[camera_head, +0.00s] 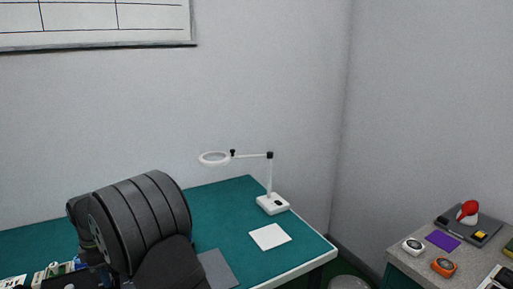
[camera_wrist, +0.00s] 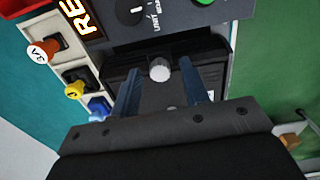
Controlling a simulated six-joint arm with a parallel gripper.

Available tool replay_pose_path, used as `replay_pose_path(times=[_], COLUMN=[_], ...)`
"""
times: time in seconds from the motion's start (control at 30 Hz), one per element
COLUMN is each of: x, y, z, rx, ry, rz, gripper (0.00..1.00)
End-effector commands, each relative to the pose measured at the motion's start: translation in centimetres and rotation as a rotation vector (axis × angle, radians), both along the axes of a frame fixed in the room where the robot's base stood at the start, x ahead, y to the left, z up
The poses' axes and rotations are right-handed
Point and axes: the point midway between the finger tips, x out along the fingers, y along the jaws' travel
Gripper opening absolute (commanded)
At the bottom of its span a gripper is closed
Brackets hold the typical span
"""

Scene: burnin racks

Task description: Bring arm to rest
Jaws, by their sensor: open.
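My gripper (camera_wrist: 158,85) shows in the wrist view with its two blue-grey fingers apart and nothing held between them. It points at a dark panel (camera_wrist: 215,45) of a device. A light round knob (camera_wrist: 160,70) on the device appears between the fingertips; I cannot tell whether the fingers touch anything. In the head view my arm is at the lower left and the gripper itself is hidden.
The green table (camera_head: 225,205) carries a white ring lamp (camera_head: 273,203), a white square (camera_head: 270,236) and a grey mat (camera_head: 216,268). A side bench (camera_head: 405,262) at right holds small devices. Orange (camera_wrist: 37,55), yellow (camera_wrist: 73,91) and blue (camera_wrist: 98,108) plugs sit beside the panel.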

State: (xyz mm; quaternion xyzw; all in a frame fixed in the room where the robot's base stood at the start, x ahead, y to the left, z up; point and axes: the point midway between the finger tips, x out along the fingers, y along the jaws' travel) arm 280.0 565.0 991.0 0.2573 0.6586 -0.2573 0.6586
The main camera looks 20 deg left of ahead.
Motion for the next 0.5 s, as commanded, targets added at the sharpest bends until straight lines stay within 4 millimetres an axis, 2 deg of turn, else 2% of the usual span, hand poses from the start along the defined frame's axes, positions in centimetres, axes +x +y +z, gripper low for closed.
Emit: replay_pose_path(times=[0.2, 0.5], x=[-0.01, -0.01], y=[-0.01, -0.01], z=[0.01, 0.01], rx=[0.000, 0.000], ry=[0.000, 0.000], rz=[0.091, 0.113], gripper=[0.41, 0.41])
